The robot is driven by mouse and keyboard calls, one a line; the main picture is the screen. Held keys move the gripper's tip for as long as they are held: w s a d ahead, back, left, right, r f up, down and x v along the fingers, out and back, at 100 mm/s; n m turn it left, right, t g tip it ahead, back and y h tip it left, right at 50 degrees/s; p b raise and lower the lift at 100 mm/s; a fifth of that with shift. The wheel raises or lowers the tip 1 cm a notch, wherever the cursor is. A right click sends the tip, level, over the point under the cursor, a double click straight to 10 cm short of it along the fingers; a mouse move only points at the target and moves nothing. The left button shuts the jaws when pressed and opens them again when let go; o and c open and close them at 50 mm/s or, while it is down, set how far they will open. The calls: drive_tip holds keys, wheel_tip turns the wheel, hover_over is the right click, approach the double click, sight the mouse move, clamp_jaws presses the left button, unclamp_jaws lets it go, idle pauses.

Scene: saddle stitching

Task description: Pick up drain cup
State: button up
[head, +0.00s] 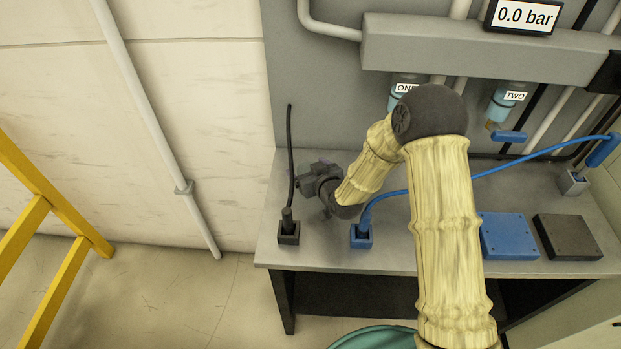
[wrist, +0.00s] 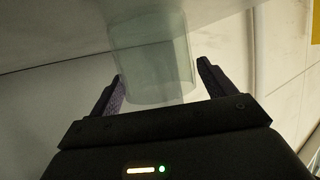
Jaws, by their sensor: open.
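A clear, pale greenish cup (wrist: 152,55), which looks like the drain cup, shows in the wrist view. It is see-through, and its near end lies between the fingers of my open gripper (wrist: 160,76). A narrow gap shows on each side, so I see no grip on it; depth is hard to judge. In the head view my gripper (head: 318,178) is low over the left part of the grey bench (head: 400,262). I cannot make out the cup there.
A black socket block (head: 289,232) with an upright cable and a blue one (head: 361,238) stand near the bench's front edge. Blue bowls labelled ONE (head: 398,98) and TWO (head: 503,104) hang under the grey manifold (head: 440,45). Blue (head: 508,236) and black (head: 567,238) plates lie right.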

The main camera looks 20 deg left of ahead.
idle(0.4)
drive_tip(key=c, duration=1.1)
wheel_tip(320, 180, up, 10)
drive_tip(key=shift+b, duration=0.55)
